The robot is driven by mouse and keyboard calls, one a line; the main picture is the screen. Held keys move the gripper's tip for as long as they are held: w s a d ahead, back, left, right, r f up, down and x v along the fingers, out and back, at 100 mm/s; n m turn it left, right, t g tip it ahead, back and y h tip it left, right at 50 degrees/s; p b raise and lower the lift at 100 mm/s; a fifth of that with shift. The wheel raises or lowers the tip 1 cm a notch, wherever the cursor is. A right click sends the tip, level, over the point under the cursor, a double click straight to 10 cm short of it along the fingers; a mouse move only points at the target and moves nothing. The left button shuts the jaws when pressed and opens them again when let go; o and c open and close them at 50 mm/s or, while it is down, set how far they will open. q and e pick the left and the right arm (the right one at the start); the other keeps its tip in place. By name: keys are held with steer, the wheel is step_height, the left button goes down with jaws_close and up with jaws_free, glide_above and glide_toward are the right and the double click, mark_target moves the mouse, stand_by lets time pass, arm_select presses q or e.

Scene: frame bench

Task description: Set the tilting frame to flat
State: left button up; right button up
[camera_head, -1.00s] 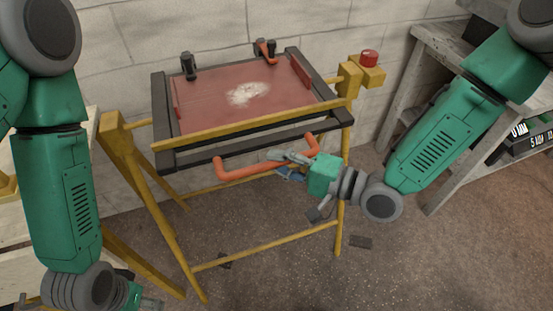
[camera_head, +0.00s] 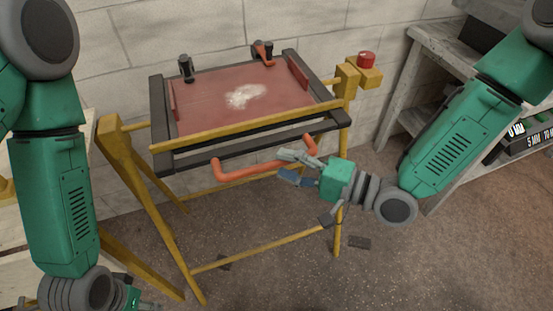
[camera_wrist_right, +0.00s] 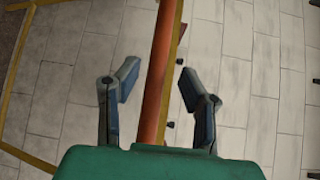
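The tilting frame has a dark border (camera_head: 158,110) around a red panel (camera_head: 205,118) with a pale powdery patch. It sits in a yellow stand, its near dark edge below the yellow front rail (camera_head: 240,128); I cannot tell its exact angle. An orange handle bar (camera_head: 240,172) hangs on its near side. My right gripper (camera_head: 284,164) is open at the bar's right part. In the right wrist view, the fingers (camera_wrist_right: 153,82) stand apart on either side of the orange bar (camera_wrist_right: 155,75), with gaps.
A red button (camera_head: 367,59) on a yellow box stands at the stand's right post. Two dark clamps (camera_head: 186,68) are at the panel's far edge, one with an orange lever (camera_head: 264,52). A grey shelf (camera_head: 440,60) is at right, a pale bench (camera_head: 20,245) at left.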

steer(key=v, duration=0.9)
steer(key=shift+d, duration=0.3)
steer(key=s+d+f+n+g+h, duration=0.1)
steer(key=s+d+f+h, duration=0.2)
steer(key=f, duration=0.4)
steer(key=s+d+f+n+g+h, duration=0.1)
steer(key=s+f+n+g+h, duration=0.15)
steer(key=f+h, duration=0.35)
steer(key=s+d+f+n+g+h, duration=0.3)
steer(key=s+d+f+h, duration=0.3)
steer(key=s+d, duration=0.6)
steer(key=shift+s+g, duration=0.3)
steer(key=shift+g, duration=0.05)
steer(key=shift+w+f, duration=0.1)
steer(key=shift+w, duration=0.05)
stand_by(0.8)
